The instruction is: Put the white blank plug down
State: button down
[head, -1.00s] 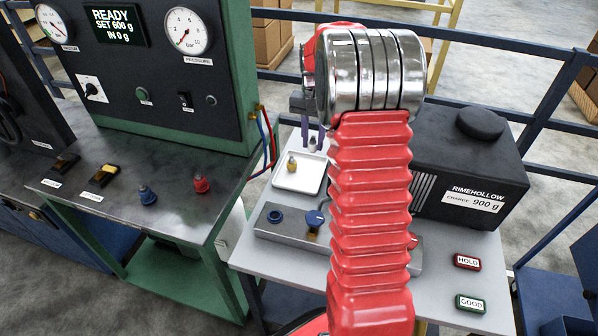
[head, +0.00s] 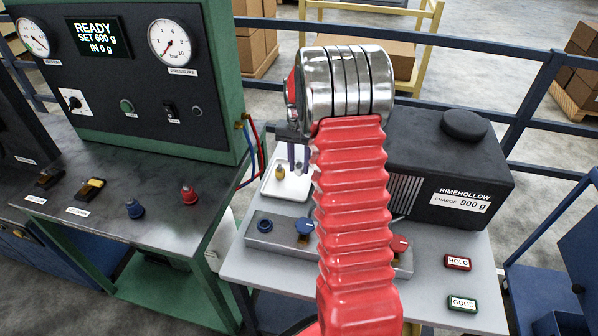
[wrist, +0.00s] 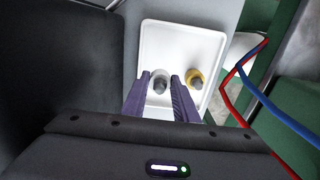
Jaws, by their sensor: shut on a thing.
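My gripper (wrist: 160,82) is shut on the white blank plug (wrist: 160,76), which has a grey end and shows between the purple fingers in the wrist view. In the head view the fingers (head: 297,160) are partly hidden behind my arm. The plug is over the white tray (wrist: 185,38), low and close to its floor; I cannot tell whether it touches. The tray also shows in the head view (head: 275,189). A yellow plug (wrist: 194,77) stands in the tray, just right of the right finger in the wrist view, and also shows in the head view (head: 280,172).
A grey block (head: 267,238) with a blue-ringed socket, a blue knob (head: 305,226) and a red knob (head: 400,243) lies in front of the tray. A black Rimehollow unit (head: 450,175) stands right. Red and blue hoses (wrist: 236,85) run beside the tray.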

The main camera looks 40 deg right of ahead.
aim_at(299, 167)
jog(key=shift+f, duration=1.55)
jog(key=c, duration=1.4)
grip_release()
notch_tip(299, 167, up, 12)
jog(key=shift+a, duration=0.1)
